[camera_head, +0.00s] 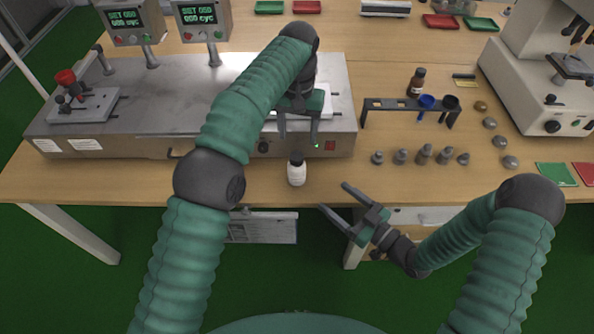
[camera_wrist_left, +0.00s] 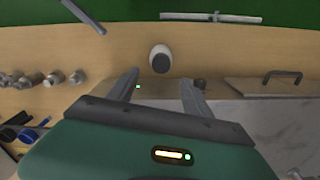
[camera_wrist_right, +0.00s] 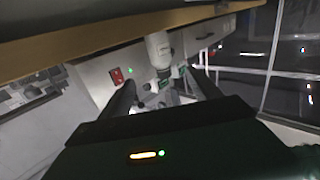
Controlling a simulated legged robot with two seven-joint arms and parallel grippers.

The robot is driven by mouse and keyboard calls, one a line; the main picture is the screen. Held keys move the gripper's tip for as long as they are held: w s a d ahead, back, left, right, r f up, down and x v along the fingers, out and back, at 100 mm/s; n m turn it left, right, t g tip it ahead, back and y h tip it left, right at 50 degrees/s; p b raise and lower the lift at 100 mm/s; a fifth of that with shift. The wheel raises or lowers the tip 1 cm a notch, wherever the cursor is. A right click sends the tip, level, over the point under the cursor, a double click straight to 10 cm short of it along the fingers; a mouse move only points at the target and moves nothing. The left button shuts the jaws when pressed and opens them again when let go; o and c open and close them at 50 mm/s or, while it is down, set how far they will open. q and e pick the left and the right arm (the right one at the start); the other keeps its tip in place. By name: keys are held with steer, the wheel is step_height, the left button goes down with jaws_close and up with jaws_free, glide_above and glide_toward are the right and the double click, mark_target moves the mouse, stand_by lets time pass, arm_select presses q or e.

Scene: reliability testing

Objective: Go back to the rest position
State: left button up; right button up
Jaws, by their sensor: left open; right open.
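My left gripper (camera_head: 298,128) is open and empty. It hangs in front of the steel test machine, above and behind a small white bottle (camera_head: 297,170) with a dark cap. The bottle stands upright near the table's front edge. In the left wrist view the bottle (camera_wrist_left: 160,57) lies beyond the gap between the fingers (camera_wrist_left: 160,88), apart from them. My right gripper (camera_head: 332,197) is open and empty, just off the front edge of the table, pointing up and left. In the right wrist view its fingers (camera_wrist_right: 165,85) are spread, with the white bottle (camera_wrist_right: 158,48) beyond them.
The steel test machine (camera_head: 100,128) fills the table's left side. A dark rack (camera_head: 410,105) with cups, a brown bottle (camera_head: 417,82) and several metal weights (camera_head: 424,155) stand right of it. A microscope (camera_head: 540,80) is at far right. Bare table (camera_head: 400,187) runs along the front.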

steer(key=shift+s+d, duration=0.2)
steer(key=shift+s, duration=0.05)
arm_select(q)
steer(key=shift+a, duration=0.1)
steer(key=shift+a+r+p, duration=0.2)
steer(key=shift+r+p, duration=0.05)
steer(key=shift+p, duration=0.1)
arm_select(e)
steer(key=w+d+r+m+g+h+p, duration=0.1)
steer(key=d+r+m+g+h+p, duration=0.1)
steer(key=d+g+h+p, duration=0.5)
arm_select(q)
steer(key=s+a+f+n+t, duration=0.1)
steer(key=s+a, duration=0.8)
steer(key=s, duration=0.3)
steer(key=s+a+f+n+t+p, duration=0.1)
steer(key=s+a, duration=0.9)
steer(key=s, duration=0.3)
steer(key=shift+a+f+n+t+p, duration=0.2)
steer(key=shift+f+n+t+p, duration=0.1)
steer(key=shift+t, duration=0.1)
arm_select(e)
steer(key=s+d+r+m+g+h, duration=0.1)
steer(key=s+r+m+g+h, duration=0.2)
steer(key=s, duration=1.1)
step_height(320, 180, up, 7)
steer(key=m+h, duration=0.2)
steer(key=m, duration=0.2)
steer(key=shift+f+h, duration=0.15)
steer(key=shift+h, duration=0.25)
